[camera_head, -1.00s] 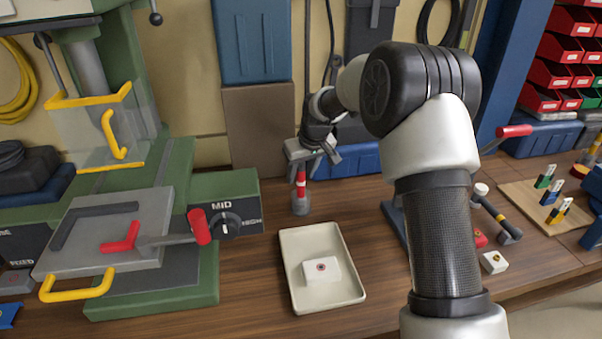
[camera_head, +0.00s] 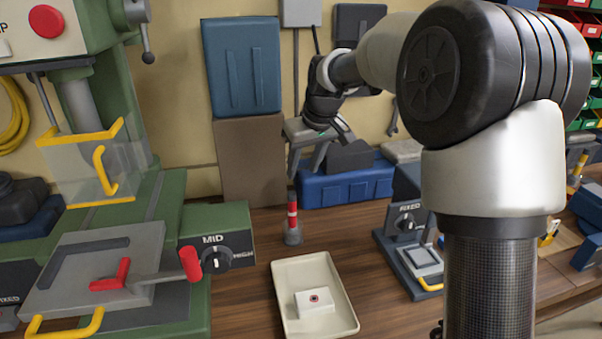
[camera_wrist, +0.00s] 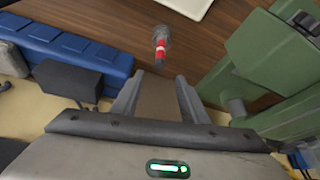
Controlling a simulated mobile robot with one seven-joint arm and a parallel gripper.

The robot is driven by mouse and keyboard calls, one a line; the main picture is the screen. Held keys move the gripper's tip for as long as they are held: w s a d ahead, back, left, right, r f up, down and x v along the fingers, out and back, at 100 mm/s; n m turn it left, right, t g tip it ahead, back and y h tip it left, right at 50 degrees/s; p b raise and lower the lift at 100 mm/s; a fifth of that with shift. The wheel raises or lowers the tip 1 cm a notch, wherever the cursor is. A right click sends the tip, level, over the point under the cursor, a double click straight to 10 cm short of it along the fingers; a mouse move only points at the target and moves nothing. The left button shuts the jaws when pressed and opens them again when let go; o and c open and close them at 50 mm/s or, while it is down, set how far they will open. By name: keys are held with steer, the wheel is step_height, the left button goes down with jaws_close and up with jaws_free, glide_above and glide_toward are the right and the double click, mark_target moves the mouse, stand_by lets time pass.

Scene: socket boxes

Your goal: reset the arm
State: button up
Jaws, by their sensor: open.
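My gripper (camera_head: 308,157) is open and empty. It hangs in the air above the back of the wooden bench, in front of the wall. A small tool with a red and white handle and a grey base (camera_head: 293,222) stands upright on the bench below it, apart from the fingers. In the wrist view, my gripper (camera_wrist: 157,88) has its two fingers spread, and the red and white tool (camera_wrist: 160,46) lies beyond the fingertips, untouched.
A cream tray (camera_head: 281,298) holds a white box with a red socket (camera_head: 314,301). A green press (camera_head: 165,215) with a red lever stands left. A blue case (camera_head: 345,185) lies at the back. A grey fixture (camera_head: 405,245) stands right of the tray.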

steer(key=shift+r, duration=0.15)
steer(key=s+d+r+m+h+p, duration=0.1)
steer(key=s+d+r+p, duration=0.15)
steer(key=s+r, duration=0.4)
steer(key=s+d+r+m+t+p, duration=0.1)
steer(key=s+d+r+p, duration=0.15)
steer(key=s, duration=0.65)
steer(key=s+d+r+m+h+p, duration=0.1)
steer(key=s+d+r+p, duration=0.15)
steer(key=s+r, duration=0.4)
steer(key=s+d+f+m+p, duration=0.1)
steer(key=s, duration=0.5)
steer(key=s+d+f+m+p, duration=0.1)
steer(key=s+d, duration=0.1)
steer(key=s, duration=0.4)
steer(key=shift+s+f, duration=0.25)
steer(key=shift+f, duration=0.05)
steer(key=shift+d, duration=0.1)
